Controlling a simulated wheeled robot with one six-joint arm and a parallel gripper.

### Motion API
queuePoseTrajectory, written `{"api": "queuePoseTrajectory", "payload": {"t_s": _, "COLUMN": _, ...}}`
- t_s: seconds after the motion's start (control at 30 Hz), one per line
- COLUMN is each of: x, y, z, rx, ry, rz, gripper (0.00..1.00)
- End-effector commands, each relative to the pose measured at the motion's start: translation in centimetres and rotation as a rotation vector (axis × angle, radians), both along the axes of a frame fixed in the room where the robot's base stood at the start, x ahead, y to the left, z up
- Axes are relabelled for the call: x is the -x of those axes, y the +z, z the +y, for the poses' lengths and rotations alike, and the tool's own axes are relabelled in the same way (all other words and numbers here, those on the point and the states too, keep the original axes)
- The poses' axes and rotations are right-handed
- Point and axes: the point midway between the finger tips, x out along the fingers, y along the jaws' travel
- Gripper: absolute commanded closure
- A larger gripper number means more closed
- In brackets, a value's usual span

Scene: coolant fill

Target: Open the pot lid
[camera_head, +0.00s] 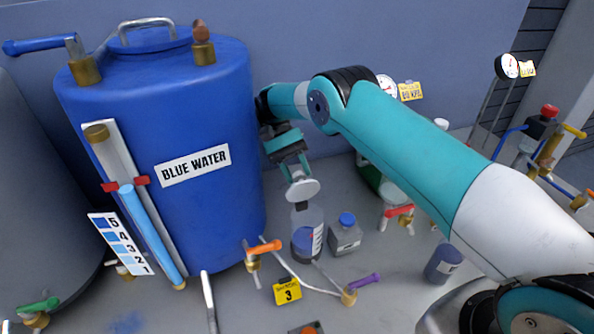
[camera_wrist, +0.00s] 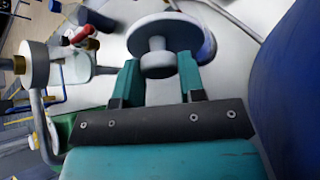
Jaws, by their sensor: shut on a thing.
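My gripper (camera_head: 293,165) is shut on the knob of a pale grey round lid (camera_head: 303,190). In the wrist view, the two teal fingers (camera_wrist: 160,70) close on the knob from both sides, and the lid's disc (camera_wrist: 165,29) spreads out beyond it. In the head view, the lid is just above a clear pot (camera_head: 303,242) with blue-purple contents and a label. In the wrist view, part of the pot (camera_wrist: 207,47) shows past the lid's right edge. The lid looks raised off the pot, but the exact gap is hard to tell.
A large blue tank (camera_head: 200,120) marked BLUE WATER stands close left of my gripper. A grey bottle with a blue cap (camera_head: 346,233) stands right of the pot.

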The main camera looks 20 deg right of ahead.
Motion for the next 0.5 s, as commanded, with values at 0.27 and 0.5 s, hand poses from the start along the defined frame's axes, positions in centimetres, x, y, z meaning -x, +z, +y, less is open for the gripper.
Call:
{"api": "queuePoseTrajectory", "payload": {"t_s": 0.27, "x": 0.09, "y": -0.12, "z": 0.04, "rx": 0.0, "ry": 0.001, "rz": 0.004, "gripper": 0.38}}
{"api": "queuePoseTrajectory", "payload": {"t_s": 0.5, "x": 0.03, "y": 0.08, "z": 0.05, "rx": 0.0, "ry": 0.001, "rz": 0.001, "gripper": 0.38}}
